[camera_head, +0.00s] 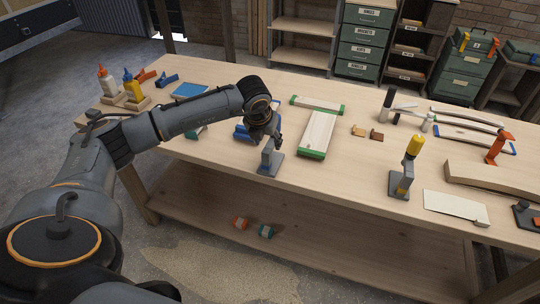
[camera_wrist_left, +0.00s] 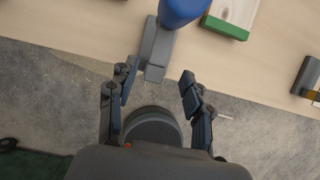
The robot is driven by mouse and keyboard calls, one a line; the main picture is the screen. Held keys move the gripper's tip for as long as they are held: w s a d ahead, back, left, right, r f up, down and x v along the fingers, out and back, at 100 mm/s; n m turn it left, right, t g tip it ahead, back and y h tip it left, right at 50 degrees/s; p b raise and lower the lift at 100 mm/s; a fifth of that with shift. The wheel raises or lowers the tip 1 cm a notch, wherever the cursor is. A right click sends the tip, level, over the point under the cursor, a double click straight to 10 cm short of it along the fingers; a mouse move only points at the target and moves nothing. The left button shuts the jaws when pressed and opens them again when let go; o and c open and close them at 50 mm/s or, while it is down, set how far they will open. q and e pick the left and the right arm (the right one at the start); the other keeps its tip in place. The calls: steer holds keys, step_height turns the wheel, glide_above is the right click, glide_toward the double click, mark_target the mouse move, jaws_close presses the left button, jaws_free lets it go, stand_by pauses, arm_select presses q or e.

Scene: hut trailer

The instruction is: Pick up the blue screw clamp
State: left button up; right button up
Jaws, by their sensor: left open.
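The blue screw clamp (camera_head: 266,162) stands upright near the front edge of the workbench, with a grey body on a dark flat base. My left gripper (camera_head: 264,137) is over its top from above and hides much of its upper part. In the left wrist view, the clamp's blue handle (camera_wrist_left: 182,8) and grey body (camera_wrist_left: 157,48) show beyond the fingers. The left gripper (camera_wrist_left: 158,80) is open, with the grey body's near end around the gap between the fingertips. I cannot tell whether a finger touches it. My right gripper is not in view.
The wooden workbench (camera_head: 345,178) carries a similar yellow-handled clamp (camera_head: 404,178) to the right. A wooden piece with green ends (camera_head: 318,133) lies right of the blue clamp. A blue object (camera_head: 241,133) sits just behind my gripper. The bench front between the two clamps is clear.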

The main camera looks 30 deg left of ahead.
mark_target(269, 145)
arm_select(q)
steer(key=shift+w+f, duration=0.2)
steer(key=shift+f, duration=0.35)
steer(key=shift+w+a+f+p, duration=0.1)
steer(key=shift+w+f+p, duration=0.1)
steer(key=shift+p, duration=0.2)
steer(key=p+x, duration=0.2)
steer(key=x, duration=0.2)
steer(key=shift+w+a, duration=0.15)
steer(key=shift+a, duration=0.05)
steer(key=shift+w+f, duration=0.1)
steer(key=shift+f, duration=0.15)
steer(key=shift+c, duration=0.2)
jaws_close()
steer(key=shift+w+a+r, duration=0.1)
steer(key=shift+w+r, duration=0.05)
